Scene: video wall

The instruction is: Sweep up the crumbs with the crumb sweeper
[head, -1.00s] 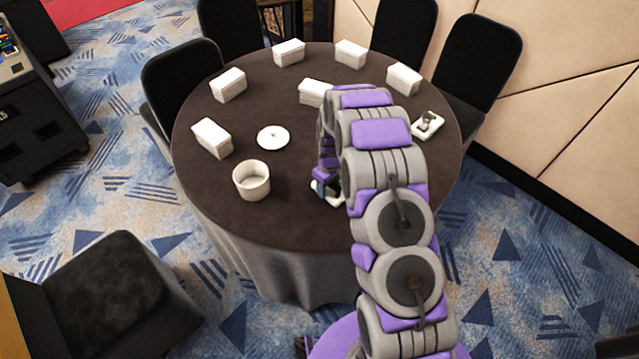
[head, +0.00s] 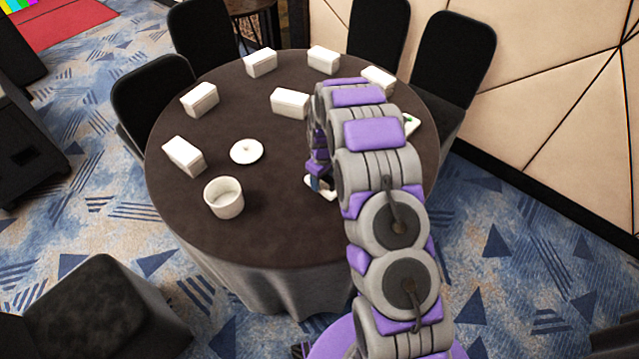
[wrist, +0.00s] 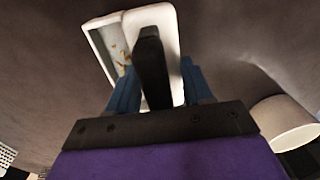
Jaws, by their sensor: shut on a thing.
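My gripper (wrist: 160,88) has blue fingers and is shut on the white crumb sweeper (wrist: 172,28), which has a dark upright part in front of it in the wrist view. A white-rimmed grey panel (wrist: 104,42) shows beside it, with small brownish crumbs (wrist: 122,55) on or in it; I cannot tell which. In the head view the white sweeper (head: 324,192) is low at the near right of the round table, under my gripper (head: 317,184). My arm hides part of the table there. No loose crumbs can be made out on the dark cloth.
The dark round table (head: 270,220) carries a white round pot (head: 224,198), a white disc with a knob (head: 246,152) and several white boxes (head: 185,155). A white-and-green item (head: 411,123) is partly hidden behind my arm. Black chairs (head: 150,95) surround the table.

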